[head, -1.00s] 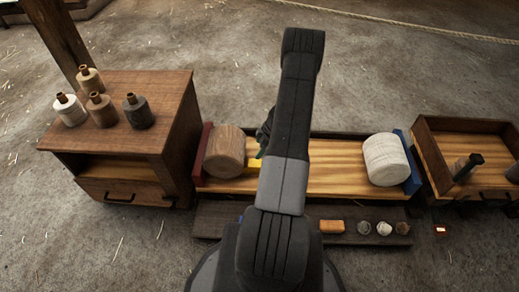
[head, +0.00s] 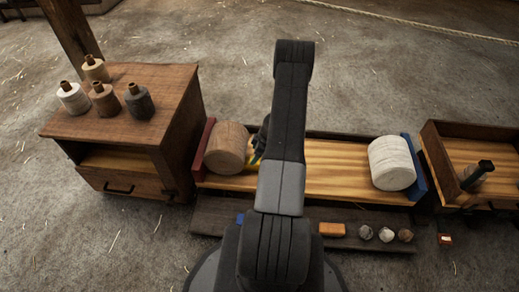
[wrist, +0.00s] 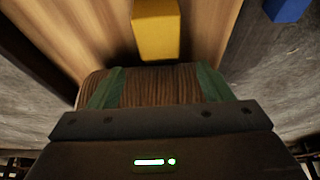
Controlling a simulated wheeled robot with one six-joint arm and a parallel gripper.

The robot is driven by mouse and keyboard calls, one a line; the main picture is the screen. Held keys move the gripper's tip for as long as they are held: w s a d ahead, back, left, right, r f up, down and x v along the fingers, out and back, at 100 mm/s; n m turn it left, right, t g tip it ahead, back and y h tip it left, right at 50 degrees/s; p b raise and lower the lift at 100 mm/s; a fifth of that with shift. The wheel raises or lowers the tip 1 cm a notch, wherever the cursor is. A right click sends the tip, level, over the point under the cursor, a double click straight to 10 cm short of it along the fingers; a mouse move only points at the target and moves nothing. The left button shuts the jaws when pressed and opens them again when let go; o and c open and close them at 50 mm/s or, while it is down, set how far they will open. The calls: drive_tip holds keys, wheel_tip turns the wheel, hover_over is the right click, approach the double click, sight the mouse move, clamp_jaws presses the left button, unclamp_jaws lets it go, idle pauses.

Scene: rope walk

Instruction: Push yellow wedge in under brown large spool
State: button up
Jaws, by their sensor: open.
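The brown large spool (head: 226,149) lies on its side at the left end of the wooden tray, against the red end board. The yellow wedge (wrist: 156,30) lies on the tray floor, to the right of the spool. In the head view only a sliver of it shows beside my arm. My gripper (wrist: 158,74) is open, its green fingers apart, with the spool's ribbed brown side (wrist: 160,88) showing between them. I cannot tell whether the fingers touch the spool. In the head view my arm hides most of the gripper.
A white spool (head: 391,163) lies at the tray's right end by a blue end board (head: 416,168). A low front shelf (head: 212,217) holds a blue piece (wrist: 288,8), an orange block (head: 332,229) and small lumps. A cabinet (head: 150,150) with several bottle-like spools stands left. The tray's middle (head: 335,170) is clear.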

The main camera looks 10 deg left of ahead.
sight(250, 160)
drive_tip(key=b+x, duration=0.2)
drive_tip(key=x, duration=0.5)
drive_tip(key=shift+c, duration=0.2)
drive_tip(key=c, duration=1.1)
drive_tip(key=shift+a+r, duration=0.1)
